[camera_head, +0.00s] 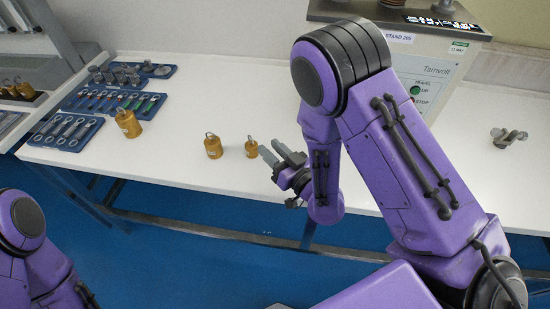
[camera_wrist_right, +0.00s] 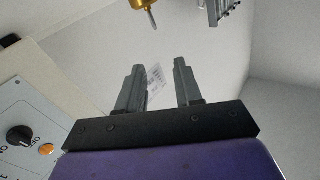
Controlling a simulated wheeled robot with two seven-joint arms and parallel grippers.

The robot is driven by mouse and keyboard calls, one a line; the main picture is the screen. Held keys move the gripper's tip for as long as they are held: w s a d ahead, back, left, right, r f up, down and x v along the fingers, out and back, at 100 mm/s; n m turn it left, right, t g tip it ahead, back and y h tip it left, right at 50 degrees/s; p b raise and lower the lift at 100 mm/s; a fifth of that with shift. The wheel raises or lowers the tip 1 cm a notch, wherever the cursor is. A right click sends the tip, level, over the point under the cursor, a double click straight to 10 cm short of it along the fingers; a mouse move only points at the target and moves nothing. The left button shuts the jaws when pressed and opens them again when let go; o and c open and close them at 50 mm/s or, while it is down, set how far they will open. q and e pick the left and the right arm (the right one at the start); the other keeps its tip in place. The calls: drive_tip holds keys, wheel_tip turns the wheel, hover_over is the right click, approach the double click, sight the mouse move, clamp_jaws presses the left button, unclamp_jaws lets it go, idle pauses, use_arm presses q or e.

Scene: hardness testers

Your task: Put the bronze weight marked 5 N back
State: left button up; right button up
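Three bronze weights with top rings stand on the white table in the head view: a large one (camera_head: 128,123), a middle one (camera_head: 213,147) and a small one (camera_head: 251,148). Their markings are too small to read, so I cannot tell which is 5 N. My right gripper (camera_head: 279,154) is just right of the small weight, apart from it in the picture. In the right wrist view its fingers (camera_wrist_right: 160,88) are spread with nothing held between them. Part of my left arm shows at the lower left of the head view; its gripper is out of frame.
Blue trays of tools (camera_head: 102,101) lie at the table's left. A grey case (camera_head: 45,75) beyond holds more bronze weights (camera_head: 22,91). A tester labelled Tamvolt (camera_head: 437,70) stands behind my right arm. Small metal parts (camera_head: 508,137) lie at right. The table's front middle is clear.

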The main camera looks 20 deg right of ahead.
drive_tip(key=shift+v, duration=0.8)
drive_tip(key=shift+w, duration=0.1)
